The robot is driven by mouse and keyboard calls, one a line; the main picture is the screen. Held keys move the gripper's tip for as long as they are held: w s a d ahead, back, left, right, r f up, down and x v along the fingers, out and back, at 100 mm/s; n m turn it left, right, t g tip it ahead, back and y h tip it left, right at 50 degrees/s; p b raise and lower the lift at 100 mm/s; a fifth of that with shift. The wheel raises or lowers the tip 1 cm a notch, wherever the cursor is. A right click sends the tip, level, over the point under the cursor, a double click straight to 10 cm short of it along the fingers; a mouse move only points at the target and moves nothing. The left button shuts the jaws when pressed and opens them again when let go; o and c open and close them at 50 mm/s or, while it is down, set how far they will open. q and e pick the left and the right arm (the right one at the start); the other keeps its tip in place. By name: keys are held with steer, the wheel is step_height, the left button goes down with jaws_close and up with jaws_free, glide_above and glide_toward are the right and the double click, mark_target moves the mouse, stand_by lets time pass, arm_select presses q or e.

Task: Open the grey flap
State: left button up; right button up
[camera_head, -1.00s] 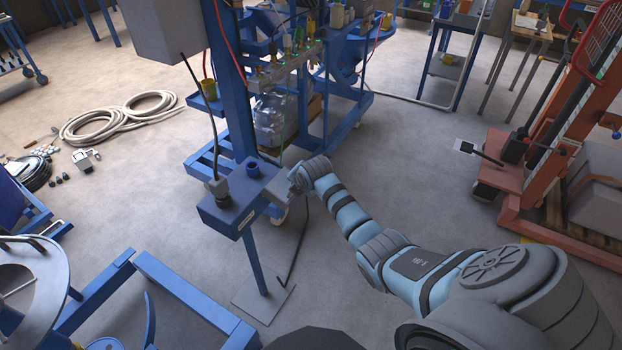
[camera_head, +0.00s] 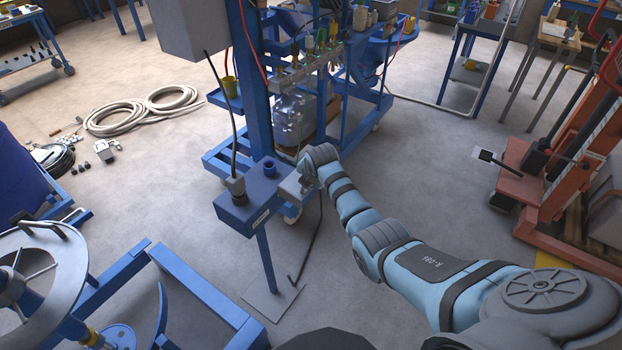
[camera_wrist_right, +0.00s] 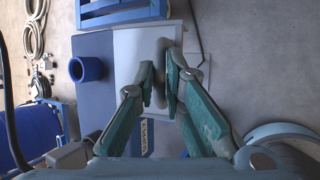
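The grey flap (camera_head: 291,189) is a pale panel at the right end of a blue box (camera_head: 240,214) on a thin stand. In the right wrist view the flap (camera_wrist_right: 131,45) lies flat beneath my fingers, beside the blue round socket (camera_wrist_right: 87,69). My right gripper (camera_head: 302,183) is at the flap's right side. In the wrist view its fingers (camera_wrist_right: 160,82) stand a narrow gap apart over the flap's right part. My left gripper is not in view.
A grey plug with a black cable (camera_head: 237,188) rises from the box's left end. A blue post (camera_head: 253,95) and frame stand behind it. A blue frame (camera_head: 195,285) lies at the front left. An orange lifter (camera_head: 545,185) stands right; floor between is clear.

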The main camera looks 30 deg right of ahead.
steer(key=o, duration=0.4)
steer(key=shift+w+a+f, duration=0.1)
steer(key=shift+w, duration=0.05)
steer(key=v, duration=1.2)
